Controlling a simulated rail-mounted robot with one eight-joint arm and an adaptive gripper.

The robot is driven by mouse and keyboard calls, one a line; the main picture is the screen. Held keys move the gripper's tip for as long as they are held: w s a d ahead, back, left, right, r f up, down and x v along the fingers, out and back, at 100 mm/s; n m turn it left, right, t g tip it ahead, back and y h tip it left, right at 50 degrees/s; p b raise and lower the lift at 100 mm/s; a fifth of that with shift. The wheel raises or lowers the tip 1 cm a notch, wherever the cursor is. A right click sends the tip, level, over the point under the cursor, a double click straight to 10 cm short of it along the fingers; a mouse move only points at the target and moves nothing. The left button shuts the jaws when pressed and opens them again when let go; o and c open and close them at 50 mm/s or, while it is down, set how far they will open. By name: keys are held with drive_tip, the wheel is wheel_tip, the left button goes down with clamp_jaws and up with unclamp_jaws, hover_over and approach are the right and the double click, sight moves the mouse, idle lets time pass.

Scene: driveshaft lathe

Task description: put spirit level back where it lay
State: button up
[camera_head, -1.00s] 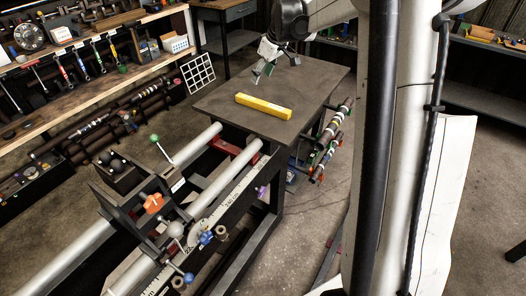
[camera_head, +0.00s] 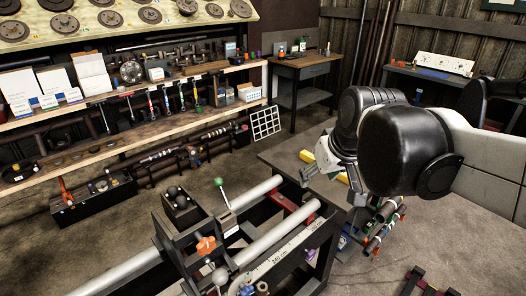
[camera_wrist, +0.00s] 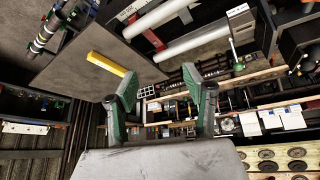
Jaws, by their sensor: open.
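The yellow spirit level (camera_head: 306,156) lies flat on the dark grey tabletop (camera_head: 280,155) at the end of the lathe rails. My gripper and arm hide its middle in the head view. In the head view my gripper (camera_head: 309,178) appears in front of the level.
The lathe's silver rails (camera_head: 245,205) and a green-knobbed lever (camera_head: 222,192) stand left of the tabletop. A rack of coloured rollers (camera_head: 385,222) is at its right side. A long wooden workbench (camera_head: 130,143) holds tools behind.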

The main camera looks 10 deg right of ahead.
drive_tip(key=s+a+f, duration=0.1)
drive_tip(key=s+f, duration=0.1)
drive_tip(key=s, duration=0.3)
drive_tip(key=s+a+f+m+t, duration=0.1)
drive_tip(key=s+f, duration=0.2)
drive_tip(key=s, duration=0.2)
drive_tip(key=shift+a, duration=0.35)
idle(0.6)
